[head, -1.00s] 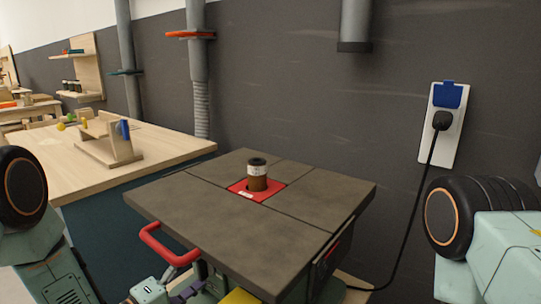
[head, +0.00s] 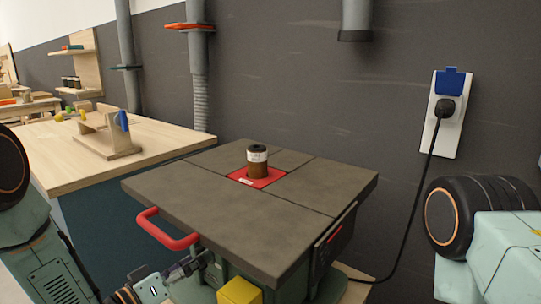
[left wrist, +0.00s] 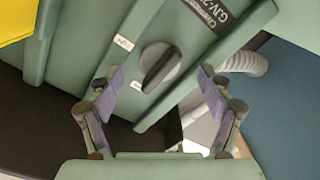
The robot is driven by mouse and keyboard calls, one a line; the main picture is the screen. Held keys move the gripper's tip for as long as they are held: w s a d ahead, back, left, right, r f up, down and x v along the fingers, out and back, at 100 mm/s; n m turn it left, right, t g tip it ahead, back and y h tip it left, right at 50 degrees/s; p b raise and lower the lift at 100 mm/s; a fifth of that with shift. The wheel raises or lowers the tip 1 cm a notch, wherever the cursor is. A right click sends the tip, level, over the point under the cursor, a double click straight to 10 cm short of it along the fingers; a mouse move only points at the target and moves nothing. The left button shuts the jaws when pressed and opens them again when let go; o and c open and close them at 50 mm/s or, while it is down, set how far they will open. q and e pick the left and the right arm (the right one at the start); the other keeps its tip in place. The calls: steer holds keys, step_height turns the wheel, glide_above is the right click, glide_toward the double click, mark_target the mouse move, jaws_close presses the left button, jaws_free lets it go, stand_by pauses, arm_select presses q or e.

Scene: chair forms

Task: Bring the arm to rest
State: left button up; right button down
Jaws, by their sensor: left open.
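My left gripper (head: 198,262) is open at the bottom of the head view, by the front side of the machine, below its red handle (head: 165,232). In the left wrist view its two fingers (left wrist: 158,80) stand apart with nothing held between them. A dark knob (left wrist: 160,66) on the green machine body shows behind the gap; I cannot tell how far off it is. My left arm comes in from the lower left. Only links of my right arm show at the right edge; the right gripper is outside both views.
A wooden bench (head: 65,170) stands left. A black cable (head: 416,200) hangs from a wall socket (head: 447,112) at right.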

arm_select(q)
steer(key=shift+m+b, duration=0.4)
steer(key=shift+m, duration=0.7)
